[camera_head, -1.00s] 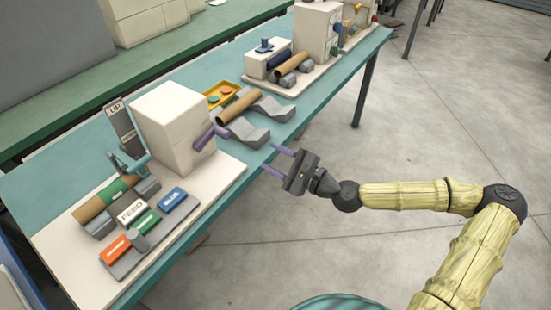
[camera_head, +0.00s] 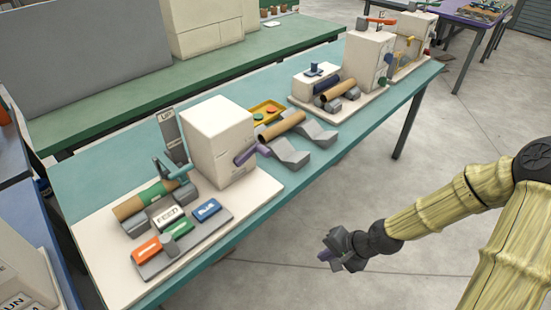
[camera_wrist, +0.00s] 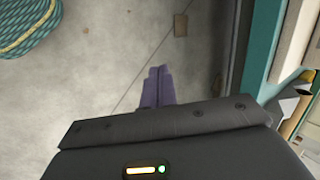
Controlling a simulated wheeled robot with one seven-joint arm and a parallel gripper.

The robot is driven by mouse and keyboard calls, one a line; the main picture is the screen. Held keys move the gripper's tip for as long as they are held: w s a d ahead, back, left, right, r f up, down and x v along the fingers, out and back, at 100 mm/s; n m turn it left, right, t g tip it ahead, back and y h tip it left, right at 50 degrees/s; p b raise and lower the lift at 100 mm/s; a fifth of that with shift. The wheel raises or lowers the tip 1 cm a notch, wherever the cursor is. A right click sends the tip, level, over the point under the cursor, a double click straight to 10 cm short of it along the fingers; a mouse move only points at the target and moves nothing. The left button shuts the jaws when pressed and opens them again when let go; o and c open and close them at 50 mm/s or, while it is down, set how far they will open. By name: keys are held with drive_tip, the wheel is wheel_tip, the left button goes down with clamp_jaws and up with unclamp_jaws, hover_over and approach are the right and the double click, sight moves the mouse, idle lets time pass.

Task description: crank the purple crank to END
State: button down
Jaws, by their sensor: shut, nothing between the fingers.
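The purple crank (camera_head: 252,152) sticks out from the right side of a white box-shaped machine (camera_head: 216,140) on the teal table. My gripper (camera_head: 325,255) is off the table's front edge, over the floor, to the lower right of the crank and apart from it. In the wrist view its purple fingers (camera_wrist: 158,86) are together with nothing between them. The crank is not clearly seen in the wrist view. I cannot read an END mark in these frames.
A button panel (camera_head: 186,236) with a FEED key sits in front of the machine. Grey rests with a cardboard tube (camera_head: 281,125) and a yellow tray (camera_head: 268,108) lie to its right. More machines (camera_head: 370,58) stand farther along. A coiled teal rope (camera_wrist: 30,22) lies on the floor.

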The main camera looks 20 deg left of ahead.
drive_tip(key=s+d+r+n+h, duration=0.2)
drive_tip(key=d+r+h, duration=0.1)
drive_tip(key=d+r, duration=0.4)
drive_tip(key=s+d+r+n+t+h, duration=0.1)
drive_tip(key=s+d+r+h, duration=0.1)
drive_tip(key=d+r, duration=0.5)
drive_tip(key=shift+s+d+r+n+t+h, duration=0.2)
drive_tip(key=shift+d+r+n+t+h, duration=0.15)
drive_tip(key=shift+d+h, duration=0.45)
drive_tip(key=shift+d, duration=0.2)
